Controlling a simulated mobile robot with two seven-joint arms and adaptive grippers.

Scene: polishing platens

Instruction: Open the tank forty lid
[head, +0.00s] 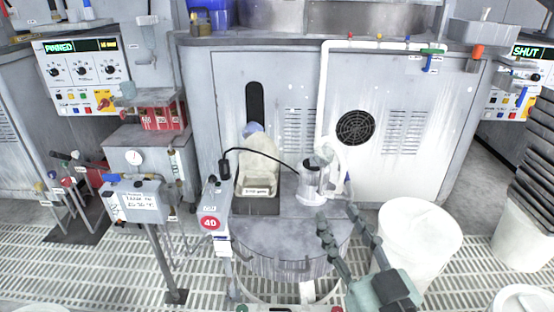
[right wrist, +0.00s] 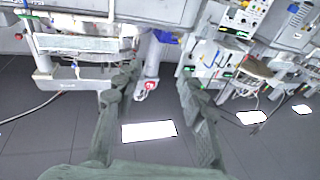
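Tank forty is a grey round drum (head: 292,268) standing on the floor grating, with a red round "40" sign (head: 210,223) on a post at its left. Its lid (head: 285,232) is a flat grey disc lying level across the top. A pale jug in a dark tray and a clear pitcher-like vessel stand on or just behind its back part. My right gripper (head: 340,219) is open and empty, its fingers spread over or near the lid's right edge; contact cannot be told. It also shows open in the right wrist view (right wrist: 153,88). My left gripper is out of view.
A white bin (head: 419,236) stands close right of the drum. A grey box on a stand (head: 140,202) is at the left. A large grey cabinet (head: 285,100) closes off the back. Grating is open at the front left.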

